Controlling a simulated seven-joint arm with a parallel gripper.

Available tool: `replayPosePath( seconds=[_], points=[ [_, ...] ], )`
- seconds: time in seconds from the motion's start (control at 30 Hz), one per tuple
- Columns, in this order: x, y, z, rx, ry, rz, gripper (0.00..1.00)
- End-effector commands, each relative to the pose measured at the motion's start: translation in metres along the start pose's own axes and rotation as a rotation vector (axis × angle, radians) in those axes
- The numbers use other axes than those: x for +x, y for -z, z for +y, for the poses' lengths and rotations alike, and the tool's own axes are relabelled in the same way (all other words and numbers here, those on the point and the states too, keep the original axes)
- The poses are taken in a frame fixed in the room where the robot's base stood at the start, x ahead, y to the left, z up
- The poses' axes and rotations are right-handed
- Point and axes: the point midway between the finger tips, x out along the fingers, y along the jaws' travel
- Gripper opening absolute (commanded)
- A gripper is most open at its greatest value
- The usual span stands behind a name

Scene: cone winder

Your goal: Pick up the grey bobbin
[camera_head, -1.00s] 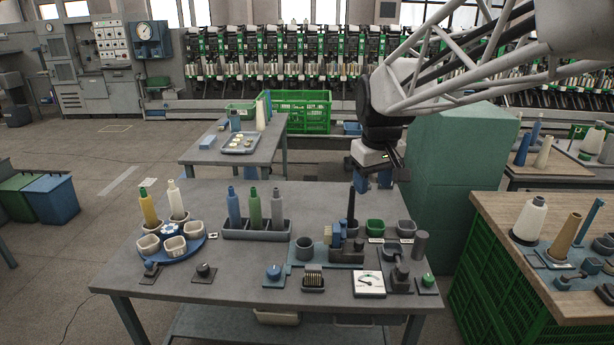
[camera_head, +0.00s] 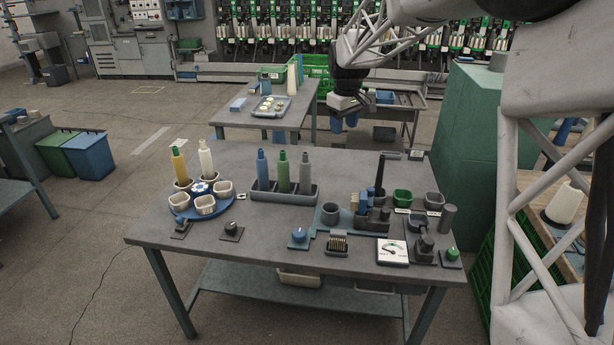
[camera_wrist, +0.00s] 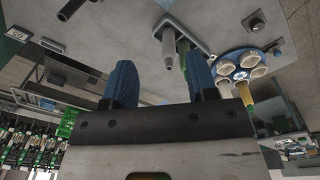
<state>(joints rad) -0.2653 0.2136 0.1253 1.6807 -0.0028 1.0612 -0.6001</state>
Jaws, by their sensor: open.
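The grey bobbin (camera_head: 305,172) stands upright at the right end of a dark three-place tray (camera_head: 268,195), beside a green bobbin (camera_head: 283,172) and a blue bobbin (camera_head: 262,170). My gripper (camera_head: 345,122) is open and empty, pointing down. In the head view it shows above and to the right of the grey bobbin, apart from it. In the wrist view, the grey bobbin (camera_wrist: 168,50) shows beyond the gap between my blue fingers (camera_wrist: 162,80), with the green bobbin (camera_wrist: 183,48) just beside it. The blue bobbin is not clear there.
A blue carousel (camera_head: 232,206) with cups, a yellow bobbin (camera_head: 180,166) and a white bobbin (camera_head: 206,160) is left of the tray. A tall dark post (camera_head: 380,175), a gauge (camera_head: 392,251) and small cups are at right.

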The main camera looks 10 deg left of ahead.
Motion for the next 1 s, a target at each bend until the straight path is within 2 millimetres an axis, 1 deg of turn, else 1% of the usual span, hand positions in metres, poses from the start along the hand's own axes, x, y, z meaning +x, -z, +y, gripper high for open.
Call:
replayPosePath(
  seconds=[0.03,0.2,0.37,0.5,0.6,0.7,0.8,0.9,1.0],
  points=[
    [0.008,0.014,0.002,-0.020,0.004,-0.004,0.53],
    [0.031,0.055,0.007,-0.089,0.013,-0.014,0.53],
    [0.055,0.093,0.011,-0.154,0.022,-0.023,0.53],
    [0.079,0.126,0.011,-0.211,0.030,-0.031,0.53],
    [0.093,0.146,0.011,-0.247,0.035,-0.035,0.53],
    [0.106,0.163,0.010,-0.277,0.039,-0.039,0.53],
    [0.115,0.173,0.009,-0.297,0.042,-0.041,0.53],
    [0.119,0.179,0.009,-0.308,0.043,-0.042,0.53],
    [0.120,0.181,0.008,-0.312,0.044,-0.043,0.53]
  ],
)
